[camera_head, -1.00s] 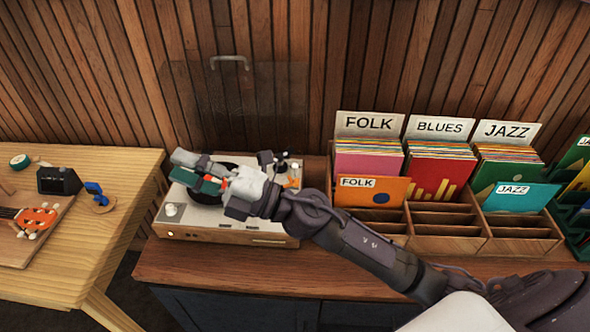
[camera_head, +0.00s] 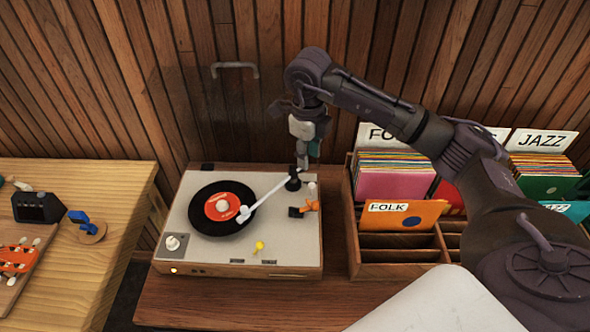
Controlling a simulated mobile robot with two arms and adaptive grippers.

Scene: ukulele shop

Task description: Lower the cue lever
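The turntable (camera_head: 190,250) stands on the wooden cabinet with a black record (camera_head: 205,225) on its platter, red-orange label up. The white tonearm (camera_head: 268,195) reaches from its dark pivot over the record, its head near the label; I cannot tell whether the needle touches. I cannot tell for sure which is the cue lever. My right gripper (camera_head: 307,160) points down by the tonearm's back end; its fingertips are small and partly hidden. My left gripper is out of view.
The clear lid with its handle (camera_head: 234,66) stands raised behind the deck. A wooden record crate (camera_head: 400,270) with sleeves is close on the right, under my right arm. The pale table (camera_head: 100,175) on the left holds ukulele parts and small tools.

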